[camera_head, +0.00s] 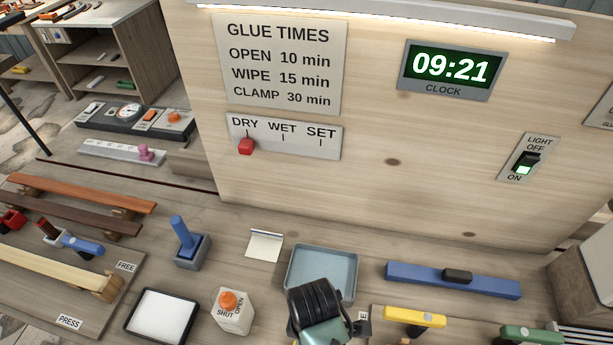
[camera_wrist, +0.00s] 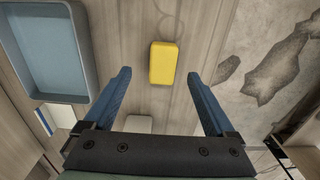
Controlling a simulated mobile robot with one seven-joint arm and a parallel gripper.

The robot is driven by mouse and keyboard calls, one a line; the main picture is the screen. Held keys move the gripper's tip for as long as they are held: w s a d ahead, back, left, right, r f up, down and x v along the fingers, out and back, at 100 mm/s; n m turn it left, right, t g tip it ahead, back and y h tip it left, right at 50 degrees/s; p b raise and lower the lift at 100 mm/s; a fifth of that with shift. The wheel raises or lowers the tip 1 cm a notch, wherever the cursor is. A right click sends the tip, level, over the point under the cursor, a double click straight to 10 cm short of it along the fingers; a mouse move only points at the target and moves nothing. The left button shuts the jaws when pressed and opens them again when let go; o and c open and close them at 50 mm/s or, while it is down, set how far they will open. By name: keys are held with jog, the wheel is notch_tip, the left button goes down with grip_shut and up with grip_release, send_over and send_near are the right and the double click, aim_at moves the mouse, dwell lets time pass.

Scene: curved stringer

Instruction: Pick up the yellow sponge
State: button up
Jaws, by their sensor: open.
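The yellow sponge (camera_wrist: 163,62) is a small block with rounded corners in the upper middle of the wrist view. It lies on the wooden worktop, beyond and between the fingers of my gripper (camera_wrist: 160,76) as seen there. The two blue fingers are wide apart and hold nothing. I cannot tell the exact height of the fingers above the sponge. In the head view my dark wrist is at the bottom centre, and I cannot make out the fingertips or the sponge.
A blue-grey tray (camera_head: 289,276) stands beside my wrist; it also shows at left in the wrist view (camera_wrist: 82,50). A glue bottle (camera_head: 232,318), a white pad in a dark tray (camera_head: 133,327), a yellow-handled tool (camera_head: 415,317) and a blue bar (camera_head: 425,279) are nearby.

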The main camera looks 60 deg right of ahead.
jog(key=shift+w+a+f+p, duration=0.1)
jog(key=shift+a+f+p, duration=0.05)
jog(key=shift+f, duration=1.05)
jog(key=shift+w+a+f+p, duration=0.1)
jog(key=shift+f, duration=1.1)
jog(key=shift+w+a+f+p, duration=0.1)
jog(key=shift+a+f+p, duration=0.05)
jog(key=shift+f, duration=1.05)
jog(key=c, duration=1.4)
jog(key=shift+r, duration=0.1)
notch_tip(320, 180, up, 10)
jog(key=shift+f, duration=0.1)
jog(key=o, duration=0.8)
jog(key=shift+c, duration=0.2)
jog(key=c, duration=0.7)
